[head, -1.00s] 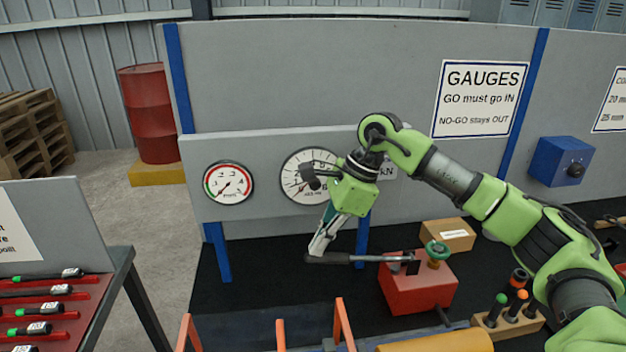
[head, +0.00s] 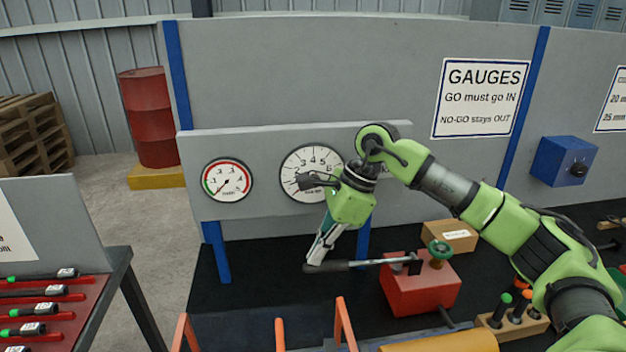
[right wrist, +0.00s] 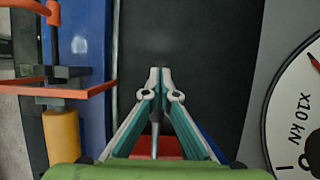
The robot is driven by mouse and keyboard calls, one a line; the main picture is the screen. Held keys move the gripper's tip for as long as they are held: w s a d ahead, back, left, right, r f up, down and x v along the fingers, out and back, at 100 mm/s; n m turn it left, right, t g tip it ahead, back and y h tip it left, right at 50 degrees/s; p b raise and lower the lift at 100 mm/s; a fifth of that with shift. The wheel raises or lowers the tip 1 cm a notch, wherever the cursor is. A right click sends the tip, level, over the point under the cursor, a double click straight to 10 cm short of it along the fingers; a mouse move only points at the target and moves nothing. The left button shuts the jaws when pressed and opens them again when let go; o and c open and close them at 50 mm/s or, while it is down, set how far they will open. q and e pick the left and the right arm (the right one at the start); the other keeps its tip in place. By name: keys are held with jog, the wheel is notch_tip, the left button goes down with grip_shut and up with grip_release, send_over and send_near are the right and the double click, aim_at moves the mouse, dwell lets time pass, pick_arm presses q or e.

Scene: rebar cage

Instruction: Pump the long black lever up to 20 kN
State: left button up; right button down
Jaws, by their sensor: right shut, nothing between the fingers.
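The long black lever (head: 345,266) sticks out to the left from the red pump (head: 418,292), nearly level, with its free end slightly low. My right gripper (head: 314,264) is shut and empty, its fingertips down at the lever's black end; from here they seem to rest on it. In the right wrist view the right gripper's (right wrist: 160,72) tips are together, with part of the red pump (right wrist: 143,148) showing between the fingers. The white kN gauge (head: 308,160) hangs on the panel behind; my wrist partly covers it and its needle is hard to read. My left gripper is out of view.
A small red-and-green gauge (head: 227,180) is left of the kN gauge. A green knob (head: 439,249) tops the pump, with a cardboard box (head: 450,236) behind. Black bench surface left of the lever is clear.

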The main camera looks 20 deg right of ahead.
jog(key=shift+f, duration=0.2)
jog(key=shift+f+b, duration=0.45)
jog(key=shift+f, duration=0.05)
jog(key=w+a+p+v, duration=0.1)
jog(key=p+v, duration=0.5)
jog(key=v, duration=0.5)
jog(key=shift+s+a+r+p, duration=0.25)
jog(key=shift+s+r+p, duration=0.1)
jog(key=shift+p, duration=0.05)
dwell(0.5)
jog(key=shift+b+x, duration=0.45)
jog(key=shift+x, duration=0.3)
jog(key=shift+w+a+f+b, duration=0.15)
jog(key=shift+a+f+b, duration=0.1)
jog(key=shift+f+b, duration=0.3)
jog(key=shift+f, duration=0.1)
